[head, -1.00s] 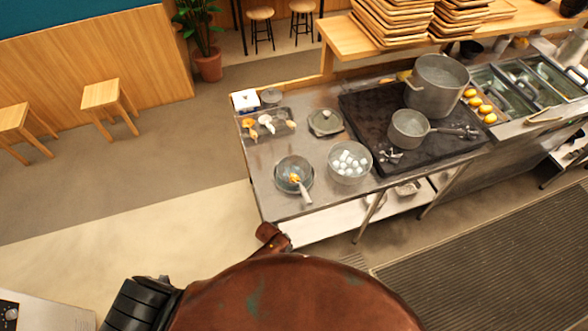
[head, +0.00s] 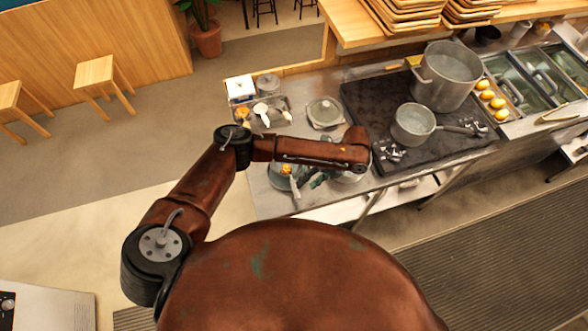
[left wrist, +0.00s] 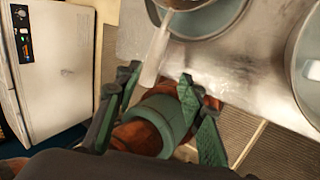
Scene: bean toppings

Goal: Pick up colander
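A small round vessel with a pale handle (head: 295,189), which looks like the colander, sits at the near left of the steel counter with something orange in it. In the left wrist view its handle (left wrist: 155,55) points down from the top, and only the vessel's lower edge shows. It lies over a grey-blue dish (left wrist: 228,14). My left gripper (left wrist: 160,78) is open and empty; the handle's end lies just beyond its fingertips, with no clear contact. In the head view the left gripper (head: 316,180) is partly hidden under my forearm, just right of the handle. My right gripper is not in view.
A pot (head: 347,179) is mostly hidden by my arm; its rim (left wrist: 294,60) is close on the right in the wrist view. A saucepan (head: 413,124) and a stockpot (head: 444,77) stand on the dark stove. A lidded dish (head: 324,113) is behind my forearm.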

